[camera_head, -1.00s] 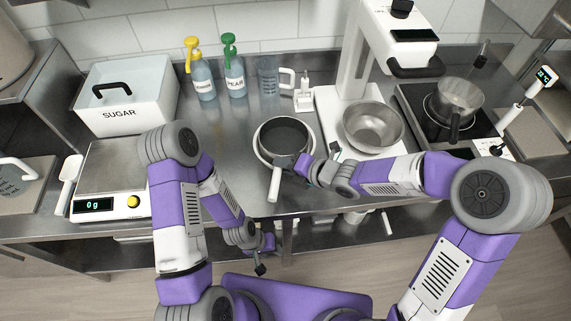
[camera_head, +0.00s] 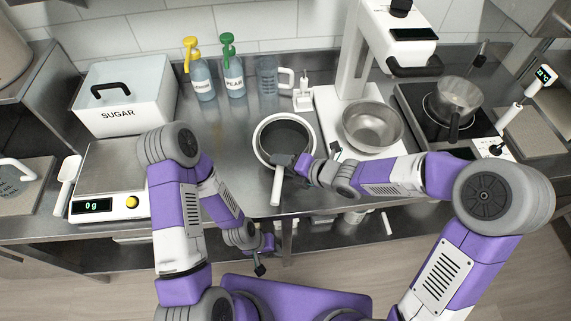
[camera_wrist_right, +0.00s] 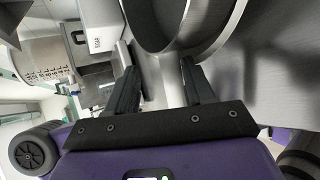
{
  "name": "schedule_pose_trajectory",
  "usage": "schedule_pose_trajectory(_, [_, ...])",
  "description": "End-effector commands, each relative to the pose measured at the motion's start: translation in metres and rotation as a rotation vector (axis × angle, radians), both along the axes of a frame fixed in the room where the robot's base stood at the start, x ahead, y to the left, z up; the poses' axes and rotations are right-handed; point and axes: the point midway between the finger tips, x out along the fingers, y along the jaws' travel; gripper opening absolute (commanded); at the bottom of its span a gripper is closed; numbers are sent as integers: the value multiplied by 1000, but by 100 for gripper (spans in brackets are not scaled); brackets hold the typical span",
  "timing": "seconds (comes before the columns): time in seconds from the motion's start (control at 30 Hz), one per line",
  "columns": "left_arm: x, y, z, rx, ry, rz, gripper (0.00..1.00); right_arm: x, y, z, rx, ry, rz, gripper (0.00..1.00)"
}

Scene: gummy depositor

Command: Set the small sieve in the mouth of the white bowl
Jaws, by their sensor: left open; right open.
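The small sieve (camera_head: 286,132), a dark round mesh with a pale handle (camera_head: 276,186), sits within the rim of the white bowl (camera_head: 257,150) on the counter. Its handle points to the counter's front edge. Whether its rim rests fully on the bowl is too small to tell. My right gripper (camera_head: 281,160) is at the handle's root by the near rim. In the right wrist view, the open fingers (camera_wrist_right: 160,88) stand either side of the grey handle, below the round rim (camera_wrist_right: 205,50). My left gripper (camera_head: 260,267) is open and empty, low in front of the counter.
A steel bowl (camera_head: 372,127) stands on the white machine's base to the right. A pot (camera_head: 459,98) is on the hob. A scale (camera_head: 110,190) and sugar box (camera_head: 125,100) are at left. Bottles (camera_head: 235,80) and a jug (camera_head: 268,76) stand behind. Counter left of the white bowl is clear.

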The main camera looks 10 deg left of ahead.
Motion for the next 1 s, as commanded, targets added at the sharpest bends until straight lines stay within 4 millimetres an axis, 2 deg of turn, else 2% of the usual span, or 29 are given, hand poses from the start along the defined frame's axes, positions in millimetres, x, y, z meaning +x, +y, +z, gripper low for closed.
schedule_pose_trajectory(0.17, [0,0,2,0,0,0,43,-1,-4,2,-2,2,-2,54])
schedule_pose_trajectory(0.6, [0,0,26,0,0,0,43,-26,-53,37,0,-1,-2,54])
schedule_pose_trajectory(1.0, [0,0,26,0,0,0,43,-29,-59,38,0,0,0,54])
